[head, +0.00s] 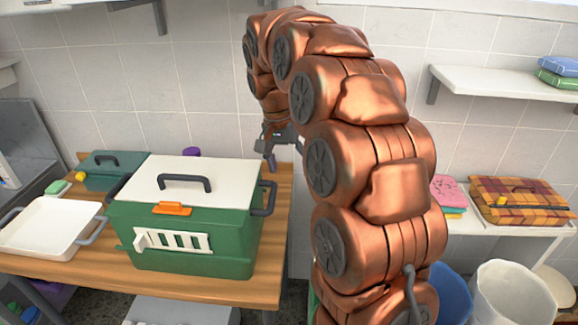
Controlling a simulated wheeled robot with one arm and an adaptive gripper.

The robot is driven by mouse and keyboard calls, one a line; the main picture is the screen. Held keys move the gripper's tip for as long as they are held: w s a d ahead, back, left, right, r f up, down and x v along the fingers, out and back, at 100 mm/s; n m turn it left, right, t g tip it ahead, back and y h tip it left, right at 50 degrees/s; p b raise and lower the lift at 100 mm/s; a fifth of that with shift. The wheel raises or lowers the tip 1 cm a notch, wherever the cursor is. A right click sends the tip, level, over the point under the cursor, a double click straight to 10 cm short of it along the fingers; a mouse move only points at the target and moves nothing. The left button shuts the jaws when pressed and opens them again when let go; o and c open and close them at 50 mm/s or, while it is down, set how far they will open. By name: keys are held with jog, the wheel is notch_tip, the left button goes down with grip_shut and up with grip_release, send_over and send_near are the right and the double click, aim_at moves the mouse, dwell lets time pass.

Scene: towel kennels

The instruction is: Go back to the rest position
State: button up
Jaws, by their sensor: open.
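My gripper (272,165) hangs from the end of my copper arm, pointing down over the right back part of the wooden table (190,288). Its fingers are small in the picture and look apart, with nothing seen between them. It is behind and to the right of a green kennel box (195,232) with a white lid (205,172) and an orange latch (172,209). The lid sits closed on the box. My arm curves up from the lower right and hides part of the wall and floor behind it.
A white tray (42,238) and a smaller green box (112,165) stand at the left of the table. A plaid case (522,205) and folded cloths (448,193) lie on a right shelf, above a blue bin (450,290) and a white bin (510,293). A wall shelf (505,90) is upper right.

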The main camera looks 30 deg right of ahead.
dwell(0.4)
jog(key=s+a+f+n, duration=0.2)
jog(key=s+a+n, duration=0.1)
jog(key=s, duration=0.7)
jog(key=s+a+f+n+y, duration=0.1)
jog(key=s+a+f+n, duration=0.2)
jog(key=s+a, duration=0.3)
jog(key=s+a+f+n, duration=0.3)
jog(key=s+a+n, duration=0.1)
jog(key=s, duration=1)
jog(key=shift+s+a+f+g+y, duration=0.15)
jog(key=shift+s+a+g+y, duration=0.1)
jog(key=shift+s+g+y, duration=0.05)
